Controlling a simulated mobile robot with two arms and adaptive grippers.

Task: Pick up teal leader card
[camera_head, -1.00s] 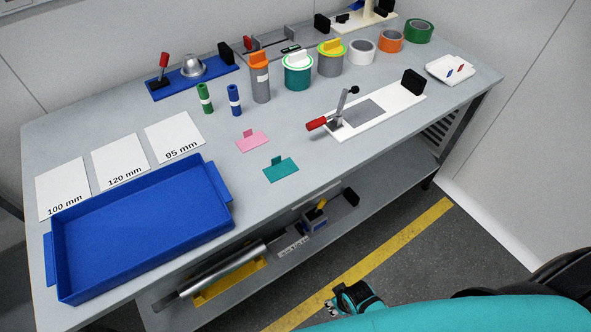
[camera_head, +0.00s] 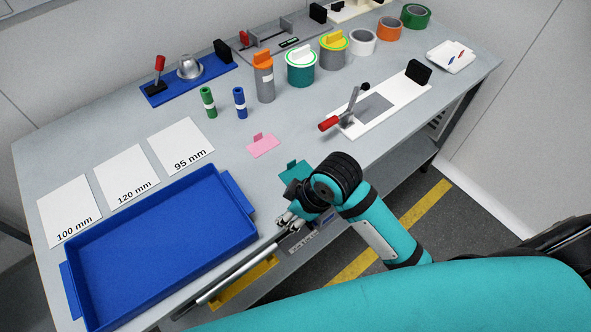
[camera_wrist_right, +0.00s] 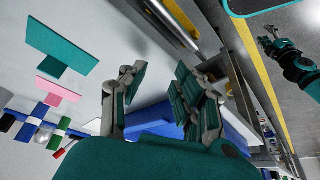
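The teal leader card (camera_head: 292,170) lies on the table near its front edge, with a small raised tab. In the head view my right gripper and wrist partly cover it. In the right wrist view the whole card (camera_wrist_right: 66,46) shows at upper left, apart from the fingers. My right gripper (camera_head: 290,214) is beside the card at the table's front edge. In the wrist view its fingers (camera_wrist_right: 160,95) are spread with nothing between them. My left gripper (camera_wrist_right: 268,42) seems to show small at upper right of that view; its finger state is unclear.
A pink card (camera_head: 263,145) lies just behind the teal one. A blue tray (camera_head: 165,213) stands to the left. A white fixture with a red-handled lever (camera_head: 328,123) stands to the right. Below the table front is a shelf with tools (camera_head: 245,286).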

